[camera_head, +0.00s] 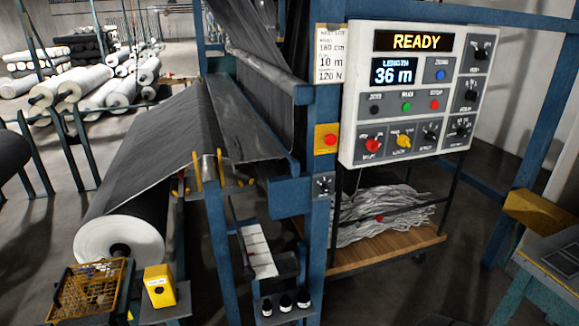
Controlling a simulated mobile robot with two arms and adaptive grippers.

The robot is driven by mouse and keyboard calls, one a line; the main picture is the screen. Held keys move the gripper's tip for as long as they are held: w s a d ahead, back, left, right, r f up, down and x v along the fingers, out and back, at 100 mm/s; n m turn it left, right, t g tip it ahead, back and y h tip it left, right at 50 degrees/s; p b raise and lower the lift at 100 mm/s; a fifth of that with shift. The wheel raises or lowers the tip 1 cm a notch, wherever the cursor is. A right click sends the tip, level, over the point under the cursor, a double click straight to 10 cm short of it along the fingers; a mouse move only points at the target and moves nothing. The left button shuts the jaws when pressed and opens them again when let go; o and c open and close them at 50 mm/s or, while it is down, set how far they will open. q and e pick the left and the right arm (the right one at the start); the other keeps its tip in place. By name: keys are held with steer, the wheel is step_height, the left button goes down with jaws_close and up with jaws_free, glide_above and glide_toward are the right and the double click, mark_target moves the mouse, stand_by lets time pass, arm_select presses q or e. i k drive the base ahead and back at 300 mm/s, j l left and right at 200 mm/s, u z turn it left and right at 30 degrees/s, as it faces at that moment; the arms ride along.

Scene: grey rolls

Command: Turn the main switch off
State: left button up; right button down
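A white control panel (418,92) hangs on the blue machine frame at the upper right. Its display (413,41) reads READY, and a smaller screen (394,71) shows LENGTH 36 m. Along the panel's bottom row are a red knob (371,144), a yellow knob (404,142) and a black rotary knob (431,134). Their small labels are too blurred to read, so I cannot tell which is the main switch. Black, green and red buttons (435,104) sit above them. Neither of my grippers is in view.
A red button on a yellow plate (326,139) and a small rotary switch (323,185) sit on the blue post. A large grey roll (119,242) and a yellow basket (90,290) stand at the lower left. A wooden cart (388,252) stands below the panel.

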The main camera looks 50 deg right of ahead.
mark_target(372, 145)
steer(key=z, duration=2.25)
